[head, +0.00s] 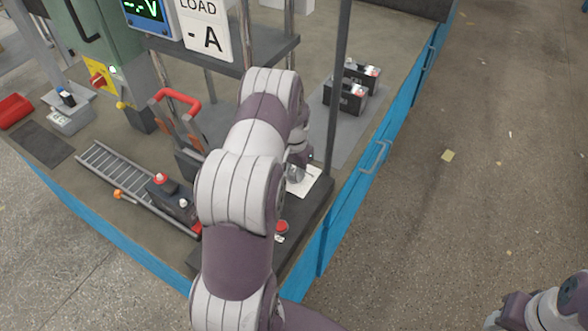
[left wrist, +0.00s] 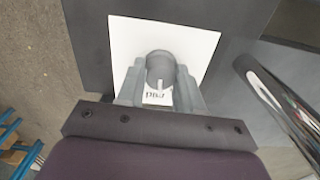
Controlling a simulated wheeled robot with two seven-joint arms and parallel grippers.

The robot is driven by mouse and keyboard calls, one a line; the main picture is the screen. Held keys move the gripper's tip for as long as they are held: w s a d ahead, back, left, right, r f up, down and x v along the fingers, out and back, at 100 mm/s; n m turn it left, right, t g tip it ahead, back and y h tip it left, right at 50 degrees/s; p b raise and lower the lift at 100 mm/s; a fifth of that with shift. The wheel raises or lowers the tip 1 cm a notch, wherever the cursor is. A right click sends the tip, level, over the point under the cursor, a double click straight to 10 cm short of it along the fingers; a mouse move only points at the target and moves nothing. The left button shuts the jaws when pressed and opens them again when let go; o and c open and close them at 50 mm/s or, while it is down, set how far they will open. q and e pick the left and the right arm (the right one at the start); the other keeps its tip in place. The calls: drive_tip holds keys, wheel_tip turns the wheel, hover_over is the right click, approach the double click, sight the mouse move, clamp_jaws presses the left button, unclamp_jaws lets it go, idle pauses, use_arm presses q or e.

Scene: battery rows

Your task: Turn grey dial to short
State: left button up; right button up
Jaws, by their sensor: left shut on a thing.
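The grey dial (left wrist: 160,66) stands up from a white label plate (left wrist: 195,42) in the left wrist view. My left gripper (left wrist: 159,88) is shut on the dial, one finger on each side. Dark lettering on the plate shows below the dial, upside down and partly hidden, so I cannot read it. In the head view, the dial (head: 295,172) is mostly hidden by my left gripper (head: 301,158) and arm, over the white plate (head: 307,181) on a dark bench panel. I cannot tell which setting the dial points to. My right gripper is out of the picture.
A dark post (head: 337,90) stands right beside my left gripper. A red button (head: 282,226) is near the plate. Two black batteries (head: 345,97) stand behind. A red-handled lever switch (head: 178,104), a ladder-like rack (head: 120,177) and a LOAD meter (head: 205,30) are left of my arm.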

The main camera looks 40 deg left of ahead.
sight(294, 171)
use_arm(q)
drive_tip(key=n, duration=0.4)
drive_tip(key=shift+r, duration=0.1)
drive_tip(key=shift+n+p, duration=0.3)
drive_tip(key=shift+n, duration=1.2)
drive_tip(key=o, duration=1)
drive_tip(key=shift+o, duration=0.2)
wheel_tip(294, 171, up, 13)
drive_tip(key=shift+b, duration=0.4)
drive_tip(key=shift+w+f, duration=0.1)
drive_tip(key=shift+f, duration=0.1)
